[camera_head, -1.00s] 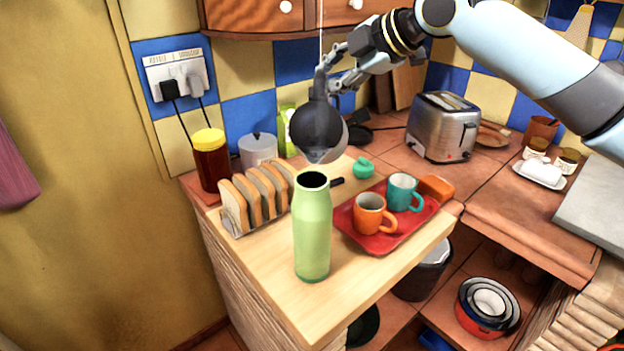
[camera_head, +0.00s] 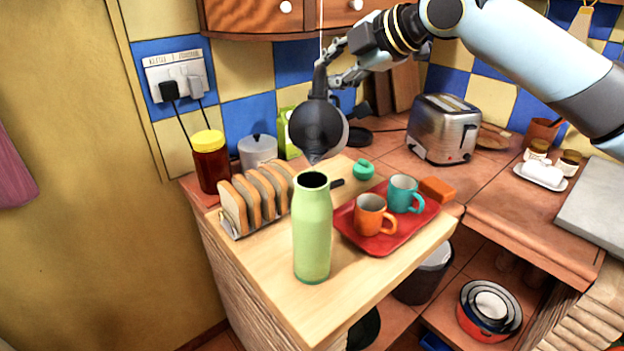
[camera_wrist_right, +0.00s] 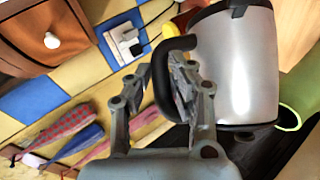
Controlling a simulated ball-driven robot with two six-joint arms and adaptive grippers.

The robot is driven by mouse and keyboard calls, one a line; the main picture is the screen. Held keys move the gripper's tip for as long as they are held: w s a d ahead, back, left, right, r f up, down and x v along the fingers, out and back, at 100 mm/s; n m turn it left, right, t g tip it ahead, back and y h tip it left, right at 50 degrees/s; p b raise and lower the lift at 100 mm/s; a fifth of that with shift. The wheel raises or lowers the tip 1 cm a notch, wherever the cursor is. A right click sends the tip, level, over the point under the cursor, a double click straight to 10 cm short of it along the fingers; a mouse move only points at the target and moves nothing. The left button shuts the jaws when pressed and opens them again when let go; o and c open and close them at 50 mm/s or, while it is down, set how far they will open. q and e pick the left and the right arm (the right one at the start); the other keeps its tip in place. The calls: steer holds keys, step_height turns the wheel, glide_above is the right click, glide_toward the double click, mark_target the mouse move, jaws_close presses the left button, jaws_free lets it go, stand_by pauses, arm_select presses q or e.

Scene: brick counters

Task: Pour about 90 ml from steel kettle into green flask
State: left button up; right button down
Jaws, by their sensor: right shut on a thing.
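The steel kettle (camera_head: 318,128) hangs in the air in the head view, tilted, with its spout pointing down just above the open mouth of the green flask (camera_head: 313,230). The flask stands upright on the wooden board. My right gripper (camera_head: 338,76) is shut on the kettle's handle. In the right wrist view the gripper (camera_wrist_right: 186,84) closes on the black handle, with the steel kettle body (camera_wrist_right: 238,66) beside it. The green flask (camera_wrist_right: 291,112) shows at the right edge there. I cannot see any liquid stream. My left gripper is not in view.
On the wooden board (camera_head: 265,275), a toast rack (camera_head: 238,226) stands left of the flask. A red tray (camera_head: 385,243) with an orange mug (camera_head: 370,215) and a teal mug (camera_head: 404,194) is close on the right. A toaster (camera_head: 443,128) stands behind.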

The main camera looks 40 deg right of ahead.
steer(key=shift+s+a+r+n+t+h+b, duration=0.3)
steer(key=shift+s+a+r+n+t+b, duration=0.3)
steer(key=shift+s+a+r+t+b, duration=0.65)
stand_by(2.3)
steer(key=shift+w+d+f+g, duration=0.15)
steer(key=shift+w+d+g, duration=0.2)
steer(key=shift+d+g, duration=0.1)
steer(key=p, duration=0.1)
steer(key=w+d+f+m+g+p, duration=0.1)
steer(key=p, duration=0.1)
steer(key=shift+w+d+f, duration=0.2)
steer(key=shift+w, duration=0.1)
steer(key=f, duration=0.1)
steer(key=w+d+f+m+g+y+p, duration=0.1)
steer(key=f+g, duration=0.1)
steer(key=shift+w+d+f+y, duration=0.2)
steer(key=shift+w+f+y, duration=0.05)
steer(key=shift+w+y, duration=0.05)
steer(key=shift+w+d+f+m+g+y, duration=0.3)
steer(key=shift+f+g, duration=0.1)
steer(key=shift+f, duration=0.25)
steer(key=shift+d+f, duration=0.1)
steer(key=shift+f, duration=0.05)
steer(key=w+d+f+m+g+y+b, duration=0.4)
steer(key=w+d+f+g+b, duration=0.1)
steer(key=f+b, duration=0.5)
steer(key=shift+w+f+b, duration=0.15)
steer(key=shift+w+b, duration=0.45)
steer(key=shift+b, duration=0.2)
